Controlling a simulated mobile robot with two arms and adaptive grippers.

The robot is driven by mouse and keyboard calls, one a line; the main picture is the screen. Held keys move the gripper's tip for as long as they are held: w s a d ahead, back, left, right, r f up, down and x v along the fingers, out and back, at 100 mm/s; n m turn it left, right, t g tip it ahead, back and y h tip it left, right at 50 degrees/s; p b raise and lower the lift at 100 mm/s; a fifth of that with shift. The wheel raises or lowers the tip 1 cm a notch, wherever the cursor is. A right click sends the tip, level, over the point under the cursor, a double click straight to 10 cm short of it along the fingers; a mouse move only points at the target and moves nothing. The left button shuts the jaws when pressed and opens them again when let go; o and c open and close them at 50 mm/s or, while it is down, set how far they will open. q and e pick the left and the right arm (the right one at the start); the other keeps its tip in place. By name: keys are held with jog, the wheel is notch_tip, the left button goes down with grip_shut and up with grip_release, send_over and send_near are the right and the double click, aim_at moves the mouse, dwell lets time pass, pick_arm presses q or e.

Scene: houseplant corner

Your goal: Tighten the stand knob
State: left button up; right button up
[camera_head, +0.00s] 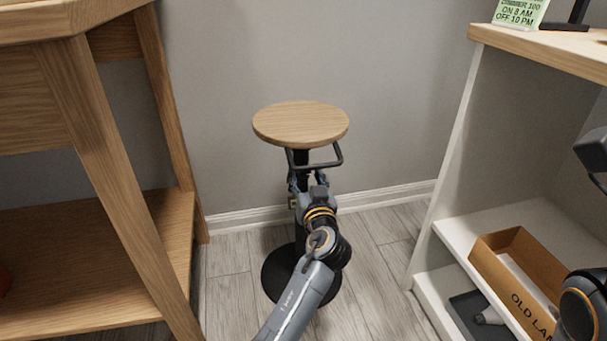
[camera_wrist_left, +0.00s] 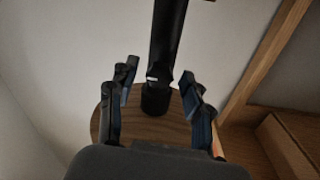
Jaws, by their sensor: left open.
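The stand has a round wooden top (camera_head: 301,122), a dark post and a round black base (camera_head: 274,275). My left gripper (camera_head: 312,180) is just below the top, in front of the post, and hides much of it. In the left wrist view the open fingers (camera_wrist_left: 158,92) are on either side of the black post (camera_wrist_left: 167,40), with gaps on both sides. A wider dark collar (camera_wrist_left: 156,100) shows where the post meets the wooden disc (camera_wrist_left: 140,130). I cannot make out the knob clearly. My right arm shows only in part at the right edge.
A wooden shelf unit (camera_head: 110,170) stands at left. A white shelf unit (camera_head: 450,180) stands at right, with a cardboard box (camera_head: 485,263) and a dark tray (camera_head: 465,308) on its shelves. The wall is close behind the stand. Bare floor (camera_head: 375,265) lies between the units.

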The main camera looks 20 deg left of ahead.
pick_arm(q)
jog(key=shift+c, duration=0.4)
grip_shut()
